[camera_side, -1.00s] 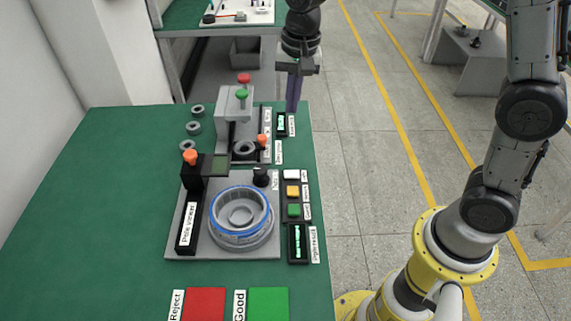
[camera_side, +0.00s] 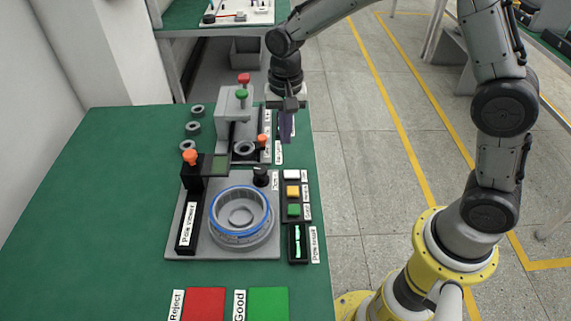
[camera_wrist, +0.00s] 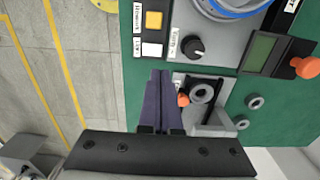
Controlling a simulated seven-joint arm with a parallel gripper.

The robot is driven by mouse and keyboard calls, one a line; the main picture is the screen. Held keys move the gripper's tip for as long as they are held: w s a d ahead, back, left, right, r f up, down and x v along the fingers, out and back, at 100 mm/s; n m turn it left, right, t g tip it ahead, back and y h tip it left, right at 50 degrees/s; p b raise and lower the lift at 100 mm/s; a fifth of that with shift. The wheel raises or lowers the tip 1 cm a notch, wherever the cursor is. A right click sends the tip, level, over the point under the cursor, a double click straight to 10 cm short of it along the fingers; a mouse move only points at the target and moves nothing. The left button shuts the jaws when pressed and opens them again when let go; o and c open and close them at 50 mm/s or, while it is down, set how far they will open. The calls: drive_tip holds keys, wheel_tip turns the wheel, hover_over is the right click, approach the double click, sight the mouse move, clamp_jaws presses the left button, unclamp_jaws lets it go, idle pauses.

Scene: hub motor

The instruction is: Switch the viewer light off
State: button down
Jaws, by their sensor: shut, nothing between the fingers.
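The pole viewer (camera_side: 188,222) stands on a grey base plate with a black post, an orange knob and a small dark green screen (camera_side: 221,165). The screen also shows in the wrist view (camera_wrist: 262,50). A white button (camera_side: 292,174) sits at the far end of the button strip right of the viewer. In the wrist view the white button (camera_wrist: 152,50) has a label that seems to read Light. My gripper (camera_side: 287,138) is shut and empty, its purple fingers pointing down. It is above the table, beyond the white button. The fingertips also show in the wrist view (camera_wrist: 159,74).
A yellow button (camera_side: 293,191) and a green button (camera_side: 294,210) share the strip. A black knob (camera_side: 260,177) and a ringed hub part (camera_side: 240,217) are on the base plate. A grey press (camera_side: 235,105) stands left of my gripper. Red (camera_side: 205,304) and green (camera_side: 268,303) pads lie in front.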

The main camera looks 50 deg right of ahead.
sight(286, 174)
wheel_tip(286, 174, down, 11)
drive_tip(key=shift+r, duration=0.2)
idle(0.4)
drive_tip(key=shift+f, duration=0.2)
drive_tip(key=shift+s, duration=0.1)
drive_tip(key=shift+s+d+r, duration=0.4)
drive_tip(key=shift+d, duration=0.1)
